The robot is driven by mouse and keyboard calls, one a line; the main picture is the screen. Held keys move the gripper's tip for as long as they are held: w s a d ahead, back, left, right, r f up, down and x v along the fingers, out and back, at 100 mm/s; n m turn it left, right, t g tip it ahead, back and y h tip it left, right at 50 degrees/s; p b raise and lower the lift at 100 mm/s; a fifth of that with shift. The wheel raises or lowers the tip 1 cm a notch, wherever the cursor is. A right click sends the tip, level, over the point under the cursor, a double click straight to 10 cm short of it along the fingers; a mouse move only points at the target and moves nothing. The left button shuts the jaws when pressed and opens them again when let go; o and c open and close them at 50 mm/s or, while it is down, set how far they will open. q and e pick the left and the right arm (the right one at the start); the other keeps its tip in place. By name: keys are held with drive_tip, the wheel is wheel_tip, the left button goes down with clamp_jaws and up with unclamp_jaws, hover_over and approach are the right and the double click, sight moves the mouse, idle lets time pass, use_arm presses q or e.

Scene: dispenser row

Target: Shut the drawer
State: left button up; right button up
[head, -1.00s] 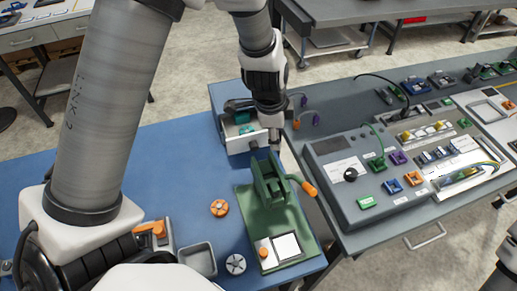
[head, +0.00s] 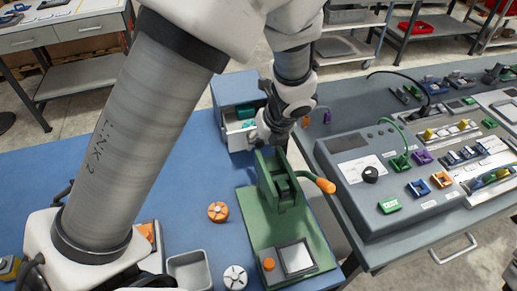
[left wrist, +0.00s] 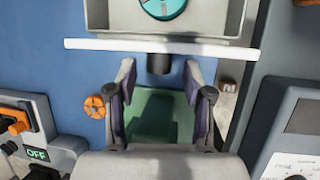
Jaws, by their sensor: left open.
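The drawer (head: 240,137) sticks out of a grey-blue cabinet (head: 236,88) at the back edge of the blue table. A teal round item (left wrist: 163,8) lies inside the drawer. My left gripper (left wrist: 160,76) is open, its two fingers spread on either side of the handle, just in front of the panel. In the head view the left gripper (head: 268,138) is partly hidden by its own wrist. My right gripper is not in view.
A green press (head: 282,205) with an orange-tipped lever (head: 325,186) stands close in front of the gripper. An orange disc (head: 218,212) and a grey tray (head: 190,271) lie on the table. A grey control panel (head: 350,190) is to the right.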

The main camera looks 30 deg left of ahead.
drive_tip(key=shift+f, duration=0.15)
